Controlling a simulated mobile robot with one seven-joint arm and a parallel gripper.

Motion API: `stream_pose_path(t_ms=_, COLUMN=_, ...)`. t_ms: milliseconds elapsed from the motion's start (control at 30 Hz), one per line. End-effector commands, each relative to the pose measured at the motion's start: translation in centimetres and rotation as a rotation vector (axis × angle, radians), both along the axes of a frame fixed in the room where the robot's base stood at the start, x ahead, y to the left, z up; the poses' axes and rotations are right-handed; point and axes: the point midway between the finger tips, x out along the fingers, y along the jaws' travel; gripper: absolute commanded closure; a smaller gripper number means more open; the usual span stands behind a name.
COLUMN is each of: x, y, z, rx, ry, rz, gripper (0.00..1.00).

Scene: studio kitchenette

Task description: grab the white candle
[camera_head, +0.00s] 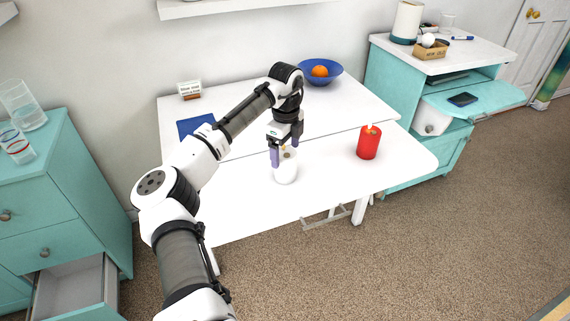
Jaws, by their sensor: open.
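The white candle (287,172) stands upright on the white table (240,211). My gripper (284,154) points down right at the candle's top, with its fingers apart. One finger shows at the candle's left side; the other is higher, behind or to the right of it. I cannot tell whether either finger touches the candle. Part of the candle's top is hidden by the gripper.
A red candle (369,142) stands to the right on the table. A blue bowl (334,79) with an orange (320,71), a small sign (190,90) and a blue flat item (195,126) lie farther back. An open drawer (75,290) is at lower left.

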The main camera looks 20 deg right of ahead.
Motion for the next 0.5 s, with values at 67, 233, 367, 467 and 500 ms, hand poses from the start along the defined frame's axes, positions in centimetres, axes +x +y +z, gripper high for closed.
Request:
stream_pose_path(t_ms=67, x=0.0, y=0.2, z=-0.9, rx=0.003, ry=0.003, rz=0.001, gripper=0.16)
stream_pose_path(t_ms=233, x=0.0, y=0.1, z=-3.5, rx=0.002, ry=0.001, rz=0.001, gripper=0.16)
stream_pose_path(t_ms=367, x=0.0, y=0.1, z=-4.5, rx=0.0, ry=0.0, rz=0.001, gripper=0.16)
stream_pose_path(t_ms=467, x=0.0, y=0.1, z=-4.6, rx=0.0, ry=0.0, rz=0.001, gripper=0.16)
stream_pose_path(t_ms=500, x=0.0, y=0.1, z=-4.6, rx=0.0, ry=0.0, rz=0.001, gripper=0.16)
